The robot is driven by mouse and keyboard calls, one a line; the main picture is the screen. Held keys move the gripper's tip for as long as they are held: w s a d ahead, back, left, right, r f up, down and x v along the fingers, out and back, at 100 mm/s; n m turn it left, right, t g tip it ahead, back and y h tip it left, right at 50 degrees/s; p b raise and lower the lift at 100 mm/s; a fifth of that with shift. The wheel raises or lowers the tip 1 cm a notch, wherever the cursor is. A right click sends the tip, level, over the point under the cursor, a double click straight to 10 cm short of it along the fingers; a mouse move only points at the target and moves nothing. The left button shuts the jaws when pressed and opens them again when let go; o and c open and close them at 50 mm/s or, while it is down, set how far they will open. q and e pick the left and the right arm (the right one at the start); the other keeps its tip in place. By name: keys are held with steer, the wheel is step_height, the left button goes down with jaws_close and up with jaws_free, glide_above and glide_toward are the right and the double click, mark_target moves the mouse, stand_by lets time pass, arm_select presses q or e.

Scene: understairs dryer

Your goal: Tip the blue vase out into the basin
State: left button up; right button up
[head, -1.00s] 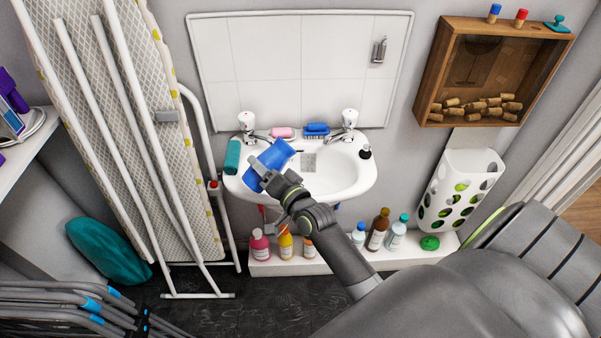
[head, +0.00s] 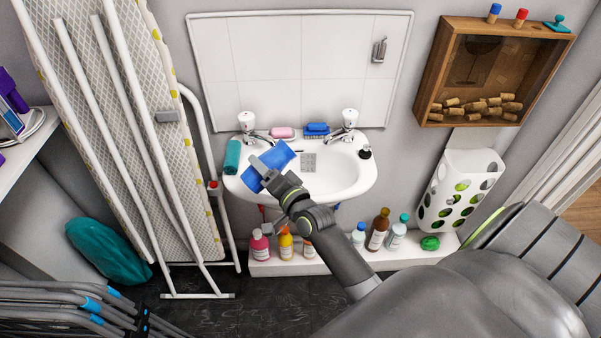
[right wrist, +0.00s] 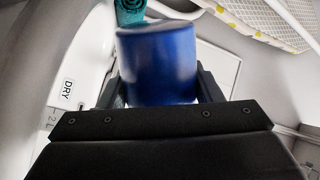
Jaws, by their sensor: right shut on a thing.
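The blue vase (head: 273,164) is held tilted over the left part of the white basin (head: 340,177) in the head view. Its upper end leans up and to the right, towards the middle of the basin. My right gripper (head: 265,172) is shut on the vase. In the right wrist view the vase (right wrist: 157,65) sits between the two dark fingers. The inside of the vase is hidden, and nothing is seen coming out. My left gripper is not in view.
Two taps (head: 349,120), a pink soap (head: 282,132) and a blue brush (head: 316,129) stand along the basin's back. An ironing board (head: 140,120) leans at left. Several bottles (head: 377,230) stand on a low ledge below.

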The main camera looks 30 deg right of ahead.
steer(key=shift+m, duration=0.8)
steer(key=shift+d+f+m, duration=0.1)
steer(key=shift+d+m, duration=0.5)
steer(key=shift+m, duration=0.3)
stand_by(0.6)
steer(key=shift+d+f+m, duration=0.15)
steer(key=shift+d+m, duration=0.05)
steer(key=shift+m, duration=0.6)
stand_by(0.8)
steer(key=shift+d+r+m+p, duration=0.2)
steer(key=shift+r+m+p, duration=0.3)
steer(key=shift+m+p, duration=0.2)
stand_by(0.5)
